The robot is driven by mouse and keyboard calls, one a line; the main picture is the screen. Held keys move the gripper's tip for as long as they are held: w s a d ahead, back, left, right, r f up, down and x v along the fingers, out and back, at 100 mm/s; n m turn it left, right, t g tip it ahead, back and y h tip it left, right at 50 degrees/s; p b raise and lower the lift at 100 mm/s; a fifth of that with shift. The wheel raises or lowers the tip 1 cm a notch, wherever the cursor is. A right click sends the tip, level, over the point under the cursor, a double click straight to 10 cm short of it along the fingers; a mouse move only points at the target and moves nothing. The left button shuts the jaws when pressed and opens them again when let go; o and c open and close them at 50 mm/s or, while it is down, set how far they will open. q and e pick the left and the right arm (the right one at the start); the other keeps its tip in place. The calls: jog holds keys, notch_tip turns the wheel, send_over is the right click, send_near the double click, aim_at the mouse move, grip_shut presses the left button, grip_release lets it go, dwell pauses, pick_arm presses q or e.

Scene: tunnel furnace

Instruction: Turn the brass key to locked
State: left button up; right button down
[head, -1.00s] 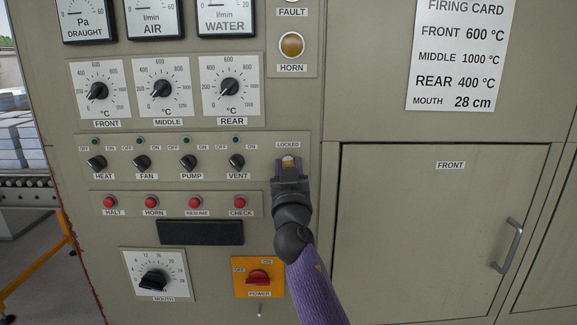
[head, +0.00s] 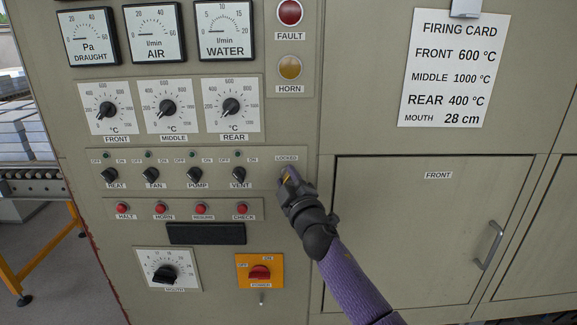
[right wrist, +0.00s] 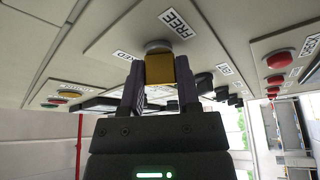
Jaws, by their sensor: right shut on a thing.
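The brass key (right wrist: 160,70) is a square golden block on a pale round lock (right wrist: 158,45) in the right wrist view. My right gripper (right wrist: 160,84) is shut on it, with one dark finger on each side. In the head view my right gripper (head: 287,174) is at the panel just below the LOCKED label (head: 287,158), tilted, and it mostly hides the key. A FREE label (right wrist: 181,22) is beside the lock in the right wrist view, and a partly cut-off label ending in KED (right wrist: 42,60) is at the left. My left gripper is not in view.
A row of black switches (head: 238,175) and red buttons (head: 243,209) lies left of the gripper. The red power switch (head: 260,272) is below. A furnace door (head: 420,235) with a handle (head: 489,246) is at the right.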

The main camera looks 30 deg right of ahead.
jog(key=n+p, duration=0.2)
jog(key=n+g+p, duration=0.1)
jog(key=p, duration=0.1)
jog(key=shift+r+n+y, duration=0.25)
jog(key=shift+n+y, duration=0.15)
jog(key=shift+n+g+p, duration=0.3)
jog(key=shift+n+p, duration=0.35)
jog(key=shift+n, duration=0.05)
jog(key=shift+f+n+y+p, duration=0.1)
jog(key=shift+n+y+p, duration=0.2)
jog(key=shift+n+p, duration=0.15)
jog(key=shift+f+n+g+p, duration=0.1)
jog(key=shift+n+g+p, duration=0.25)
jog(key=shift+p, duration=0.1)
jog(key=shift+c, duration=1.6)
grip_release()
jog(key=shift+s, duration=0.1)
